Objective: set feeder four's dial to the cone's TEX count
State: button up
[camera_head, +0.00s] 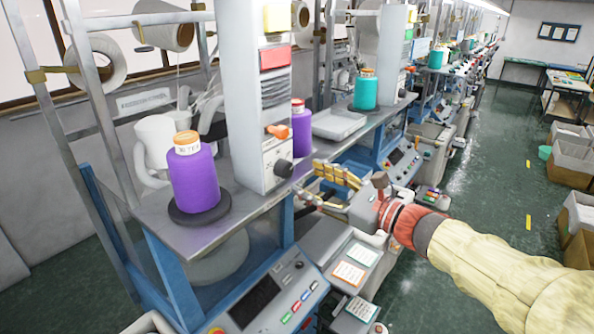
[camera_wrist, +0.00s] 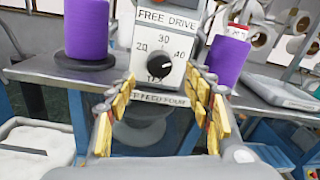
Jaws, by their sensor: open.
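The feeder's dial (camera_wrist: 158,67) is a black round knob on a pale panel marked FREE DRIVE, with 20, 30 and 40 around it. A pale pointer line on the knob appears to slant up and right; its exact reading is unclear. A plate below (camera_wrist: 160,98) seems to read FEED FOUR. In the head view the knob (camera_head: 283,168) sticks out from the grey feeder box (camera_head: 258,100). The purple cone (camera_head: 194,183) has a top label that looks like 36 TEX. My gripper (camera_head: 338,181) is open and empty, its yellow-padded fingers (camera_wrist: 167,92) short of the knob and either side of it.
The cone stands on a dark disc (camera_head: 200,212) on the metal shelf (camera_head: 253,205). A control panel (camera_head: 262,298) lies below. The aisle floor (camera_head: 480,170) at right is clear.

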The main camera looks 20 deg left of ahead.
aim_at(289, 171)
jog(key=shift+p+x, duration=0.7)
jog(key=shift+x, duration=2.5)
jog(key=shift+c, duration=1.1)
jog(key=c, duration=0.9)
jog(key=shift+c, duration=0.2)
